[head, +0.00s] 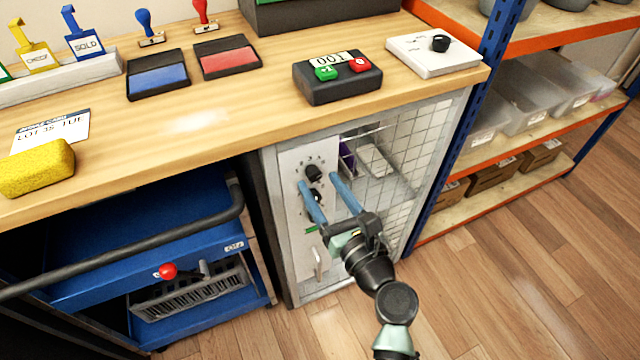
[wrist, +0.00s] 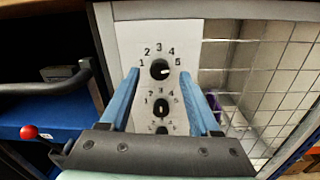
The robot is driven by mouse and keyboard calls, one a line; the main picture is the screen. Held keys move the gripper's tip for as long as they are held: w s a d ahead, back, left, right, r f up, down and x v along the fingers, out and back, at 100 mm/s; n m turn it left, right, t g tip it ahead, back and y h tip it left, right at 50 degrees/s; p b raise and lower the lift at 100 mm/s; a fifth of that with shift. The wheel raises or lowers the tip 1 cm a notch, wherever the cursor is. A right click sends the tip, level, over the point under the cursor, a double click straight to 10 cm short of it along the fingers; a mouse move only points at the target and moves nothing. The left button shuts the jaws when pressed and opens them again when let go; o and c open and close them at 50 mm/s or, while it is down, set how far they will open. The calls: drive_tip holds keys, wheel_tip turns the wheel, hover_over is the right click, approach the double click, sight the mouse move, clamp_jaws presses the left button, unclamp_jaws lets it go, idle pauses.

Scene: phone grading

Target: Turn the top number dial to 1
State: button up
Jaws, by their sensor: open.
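The top number dial (wrist: 159,69) is a round black knob on a white panel (wrist: 188,38), with numbers 1 to 5 printed around it. Its white mark points to the right, roughly towards 5. The dial also shows in the head view (head: 313,172). My gripper (wrist: 160,75) is open, its two blue fingers pointing at the panel on the left and right of the top dial. In the head view my gripper (head: 317,181) is in front of the panel. I cannot tell how far the fingertips are from the knob. Nothing is between them but the dial in view.
A second dial (wrist: 161,106) sits below the top one, and a third (wrist: 162,129) is partly hidden by my gripper. A wire mesh door (wrist: 275,75) is to the right. A blue cart (head: 150,235) stands left, under the wooden bench (head: 200,130).

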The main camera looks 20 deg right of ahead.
drive_tip(key=shift+w, duration=0.65)
clamp_jaws()
